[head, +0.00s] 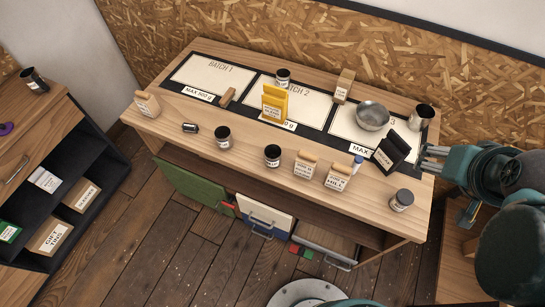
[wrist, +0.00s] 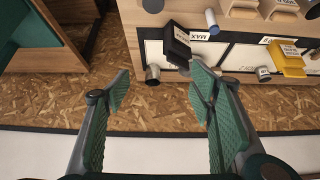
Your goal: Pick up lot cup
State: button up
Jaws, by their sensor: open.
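Several dark cups with white labels stand on the wooden bench (head: 175,127); their print is too small to read, so I cannot tell which is the lot cup. One labelled cup (head: 222,138) is left of centre, another (head: 272,156) is at the centre, and a grey-lidded one (head: 401,200) is at the front right. Another labelled cup (head: 283,77) stands behind the yellow bag and shows in the wrist view (wrist: 263,75). A small dark cup (head: 190,127) lies on its side. My gripper (head: 430,158) is open and empty at the bench's right end; both fingers (wrist: 160,72) show in the wrist view.
A black bag (head: 390,152), metal cup (head: 421,117) and steel bowl (head: 373,115) are near my gripper. A yellow bag (head: 274,104), wooden-topped blocks (head: 305,165) and a blue-capped marker (head: 357,164) crowd the bench. Another dark cup (head: 33,79) stands on the left shelf unit.

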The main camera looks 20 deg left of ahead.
aim_at(272, 145)
jog(key=shift+w+a+f, duration=0.1)
dwell(0.3)
